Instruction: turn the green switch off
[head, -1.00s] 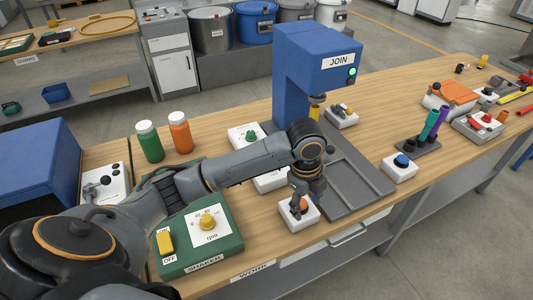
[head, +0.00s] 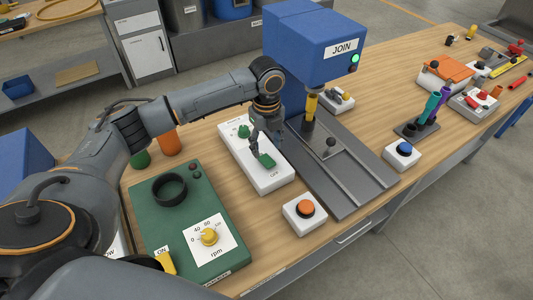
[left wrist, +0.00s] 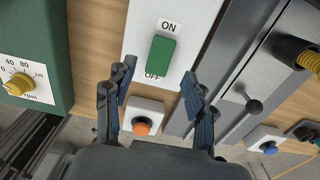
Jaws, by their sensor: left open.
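The green switch (head: 267,160) is a rocker on a white box (head: 282,181) on the wooden bench, left of the blue JOIN press. In the left wrist view the green switch (left wrist: 160,55) sits between the ON and OFF labels. Which way it is tipped I cannot tell surely. My left gripper (head: 257,147) is over the box beside the switch, fingers pointing down. In the left wrist view its open fingers (left wrist: 155,82) stand apart on either side of the OFF end, with nothing between them. Contact with the switch cannot be made out. My right gripper is not in view.
The JOIN press (head: 315,45) and its grey base (head: 345,185) stand close on the right. An orange button box (head: 305,213) is in front. A blue button box (head: 402,154) stands farther right.

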